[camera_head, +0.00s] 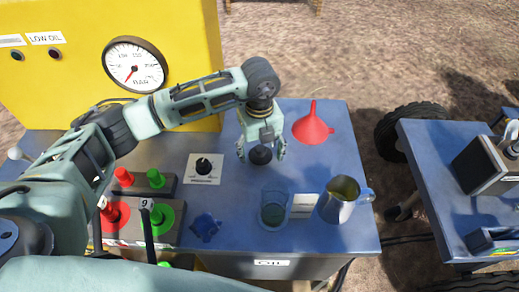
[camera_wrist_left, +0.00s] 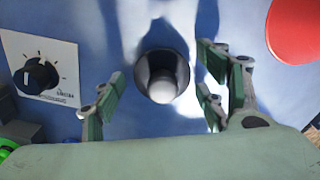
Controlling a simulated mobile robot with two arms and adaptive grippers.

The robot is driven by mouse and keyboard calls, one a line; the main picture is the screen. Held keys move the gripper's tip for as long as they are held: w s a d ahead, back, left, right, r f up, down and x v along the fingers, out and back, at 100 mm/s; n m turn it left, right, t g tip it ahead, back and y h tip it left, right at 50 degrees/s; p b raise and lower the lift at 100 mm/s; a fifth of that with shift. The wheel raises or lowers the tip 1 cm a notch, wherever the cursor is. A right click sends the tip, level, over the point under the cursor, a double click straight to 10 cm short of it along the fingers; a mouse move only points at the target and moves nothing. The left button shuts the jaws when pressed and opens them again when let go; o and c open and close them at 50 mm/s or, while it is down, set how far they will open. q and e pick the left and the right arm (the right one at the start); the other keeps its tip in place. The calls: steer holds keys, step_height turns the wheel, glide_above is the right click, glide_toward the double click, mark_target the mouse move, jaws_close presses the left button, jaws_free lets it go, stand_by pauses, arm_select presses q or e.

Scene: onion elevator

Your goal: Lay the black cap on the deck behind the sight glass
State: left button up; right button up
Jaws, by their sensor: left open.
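The black cap (camera_head: 260,155) is a round dark piece on the blue deck (camera_head: 235,205), with a paler raised centre in the left wrist view (camera_wrist_left: 162,76). My left gripper (camera_head: 261,146) is open above the cap, one finger on each side of it. In the wrist view a gap shows between the cap and the fingers (camera_wrist_left: 165,105). A clear glass cylinder (camera_head: 273,207), likely the sight glass, stands nearer the front of the deck, and the cap is behind it. My right gripper is not in view.
A red funnel (camera_head: 313,128) lies right of the gripper. A black knob (camera_head: 203,166) and red and green buttons are further left. The deck's right edge is near the funnel.

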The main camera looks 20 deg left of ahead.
mark_target(260, 147)
arm_select(q)
steer(key=shift+r, duration=0.3)
step_height(260, 147, up, 10)
steer(key=shift+r+b, duration=0.2)
steer(key=shift+b, duration=0.9)
steer(key=shift+r, duration=0.65)
